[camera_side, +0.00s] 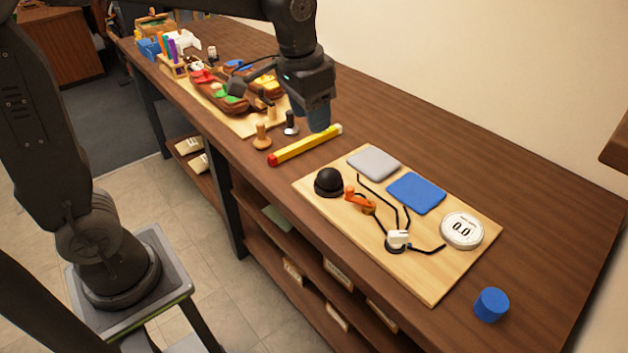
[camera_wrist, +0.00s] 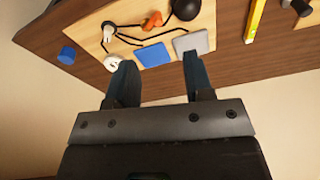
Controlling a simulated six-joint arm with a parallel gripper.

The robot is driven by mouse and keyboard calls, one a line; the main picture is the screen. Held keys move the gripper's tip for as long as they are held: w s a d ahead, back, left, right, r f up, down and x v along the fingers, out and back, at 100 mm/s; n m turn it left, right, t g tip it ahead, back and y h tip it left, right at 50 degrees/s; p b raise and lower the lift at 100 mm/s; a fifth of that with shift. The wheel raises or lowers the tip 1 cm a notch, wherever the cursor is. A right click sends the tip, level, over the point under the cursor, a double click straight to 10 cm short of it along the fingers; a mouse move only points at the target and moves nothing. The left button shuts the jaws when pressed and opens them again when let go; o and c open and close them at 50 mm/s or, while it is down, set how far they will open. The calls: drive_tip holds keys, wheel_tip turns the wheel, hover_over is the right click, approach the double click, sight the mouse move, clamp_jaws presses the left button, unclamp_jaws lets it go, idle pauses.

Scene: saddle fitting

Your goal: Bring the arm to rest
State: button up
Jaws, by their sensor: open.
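My gripper (camera_side: 318,118) hangs above the bench at the far side of the yellow level, apart from the things below it. In the wrist view my gripper (camera_wrist: 160,72) shows two fingers spread apart with nothing between them. The wooden board (camera_side: 440,282) lies beyond them, with a grey pad (camera_side: 374,163), a blue pad (camera_side: 416,193), a black dome (camera_side: 328,182), an orange part (camera_side: 361,199) and a white round dial reading 0.0 (camera_side: 461,230). A white part on a black base (camera_side: 397,240) and black cords also lie on this board.
A yellow bar with a red end (camera_side: 305,146) lies on the bench (camera_side: 560,215) below my gripper. A blue cylinder (camera_side: 491,305) stands at the near right. The bench's right side is mostly clear.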

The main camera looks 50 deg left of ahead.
drive_tip(key=s+a+n+t, duration=0.2)
drive_tip(key=s+t, duration=0.1)
drive_tip(key=s, duration=1.3)
drive_tip(key=shift+a+f+t, duration=0.3)
drive_tip(key=shift+f, duration=0.15)
